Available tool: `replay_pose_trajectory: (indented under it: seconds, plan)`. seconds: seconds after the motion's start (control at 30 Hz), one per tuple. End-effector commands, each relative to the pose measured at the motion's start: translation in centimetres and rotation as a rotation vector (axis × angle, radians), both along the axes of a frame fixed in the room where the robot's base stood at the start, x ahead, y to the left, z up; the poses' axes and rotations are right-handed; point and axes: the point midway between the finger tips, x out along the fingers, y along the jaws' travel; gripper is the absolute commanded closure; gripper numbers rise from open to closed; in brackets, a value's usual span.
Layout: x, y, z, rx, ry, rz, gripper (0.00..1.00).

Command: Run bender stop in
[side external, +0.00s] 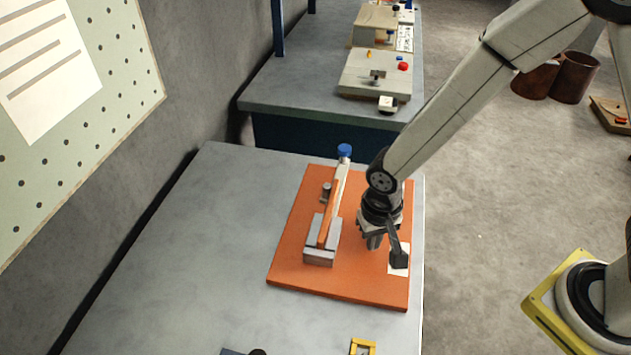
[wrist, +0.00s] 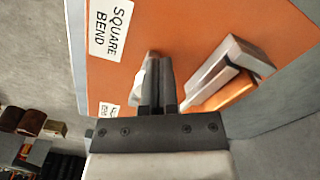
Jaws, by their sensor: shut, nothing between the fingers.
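The bender sits on an orange board (side external: 345,290). In the side view it has a grey block (side external: 319,256), a long orange bar (side external: 328,222) and a pale lever ending in a blue knob (side external: 344,151). A small grey post (side external: 326,190) stands left of the bar; I cannot tell whether this is the stop. My gripper (side external: 374,242) is shut and empty, pointing down over the board right of the block. In the wrist view the closed fingers (wrist: 158,62) are left of the grey block (wrist: 224,72) and orange bar (wrist: 232,92), apart from them.
A white label reading "SQUARE BEND" (wrist: 111,30) lies on the board. A yellow frame piece (side external: 363,347) is at the near table edge. The grey table (side external: 190,245) is clear left of the board. Another bench (side external: 290,95) with fixtures stands behind.

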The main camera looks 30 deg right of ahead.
Motion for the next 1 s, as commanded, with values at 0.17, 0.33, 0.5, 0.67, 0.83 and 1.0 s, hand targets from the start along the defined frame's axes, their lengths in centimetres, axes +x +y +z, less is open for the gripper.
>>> replay_pose_trajectory:
  seconds: [0.17,0.33,0.5,0.67,0.83,1.0]
  plan:
    - [0.4,-0.2,0.0,0.001,-0.002,-0.001,1.00]
    - [0.6,-0.5,0.0,0.001,-0.002,-0.002,1.00]
    - [0.9,-0.8,0.0,0.000,-0.002,-0.001,1.00]
    - [1.1,-1.0,0.0,0.000,-0.002,0.000,1.00]
    - [1.1,-1.1,0.0,0.000,-0.002,0.000,1.00]
    - [0.9,-0.8,0.0,0.001,-0.001,0.001,1.00]
